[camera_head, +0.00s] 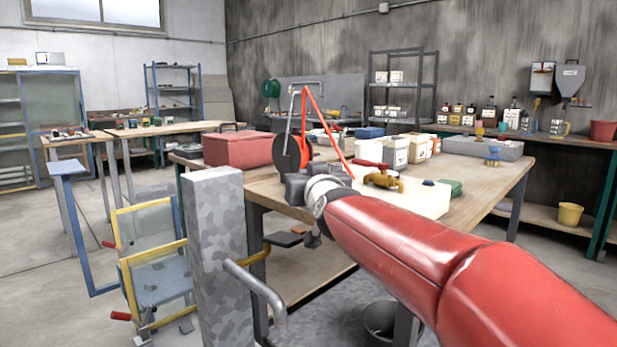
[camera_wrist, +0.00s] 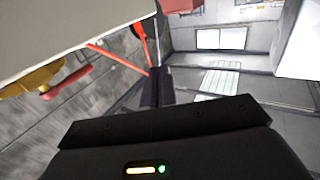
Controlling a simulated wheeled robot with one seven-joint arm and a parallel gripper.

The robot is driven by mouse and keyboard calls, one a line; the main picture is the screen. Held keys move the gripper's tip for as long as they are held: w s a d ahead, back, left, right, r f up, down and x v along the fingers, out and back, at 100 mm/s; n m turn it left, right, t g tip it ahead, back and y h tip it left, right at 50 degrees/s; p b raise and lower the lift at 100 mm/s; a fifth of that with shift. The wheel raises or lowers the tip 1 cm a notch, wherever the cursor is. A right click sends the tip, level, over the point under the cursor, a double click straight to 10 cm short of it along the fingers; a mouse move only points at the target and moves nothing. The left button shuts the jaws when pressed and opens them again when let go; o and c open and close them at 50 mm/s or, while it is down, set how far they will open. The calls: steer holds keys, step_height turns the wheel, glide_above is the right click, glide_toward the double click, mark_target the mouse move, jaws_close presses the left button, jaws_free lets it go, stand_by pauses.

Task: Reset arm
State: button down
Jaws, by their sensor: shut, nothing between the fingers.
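My red arm reaches in from the lower right of the head view to the near edge of the wooden table (camera_head: 478,185). My gripper (camera_head: 296,188) is dark grey and sits beside the table's near left side, in front of the red-framed device with a dark wheel (camera_head: 290,152). In the wrist view the dark fingers of my gripper (camera_wrist: 157,80) are together and empty. Part of the gripper is hard to make out against the things behind it in the head view.
A brass valve with a red handle (camera_head: 383,179) rests on a white block (camera_head: 428,199) close to my arm. A red box (camera_head: 237,148) and white containers (camera_head: 395,153) stand on the table. A grey post (camera_head: 214,250) and a yellow-blue frame (camera_head: 150,260) stand left. Floor further left is open.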

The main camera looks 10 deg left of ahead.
steer(key=s+d+f+m+g+h, duration=0.1)
steer(key=s+d+f+g+h, duration=0.15)
steer(key=s+d+f, duration=0.7)
steer(key=s+d+f+m+g+h, duration=0.2)
steer(key=s+d+f+g, duration=0.2)
steer(key=s+d+f, duration=0.5)
steer(key=s+d+f+m+g+h, duration=0.1)
steer(key=s+d+f+g, duration=0.1)
steer(key=s+d+f, duration=0.2)
steer(key=s+d+f+m+g+h, duration=0.1)
steer(key=s+d+f, duration=0.3)
steer(key=s, duration=0.6)
steer(key=shift+s+d+f+g+h, duration=0.3)
steer(key=shift+d+g+h, duration=0.3)
steer(key=shift+d, duration=0.25)
steer(key=shift+w, duration=0.1)
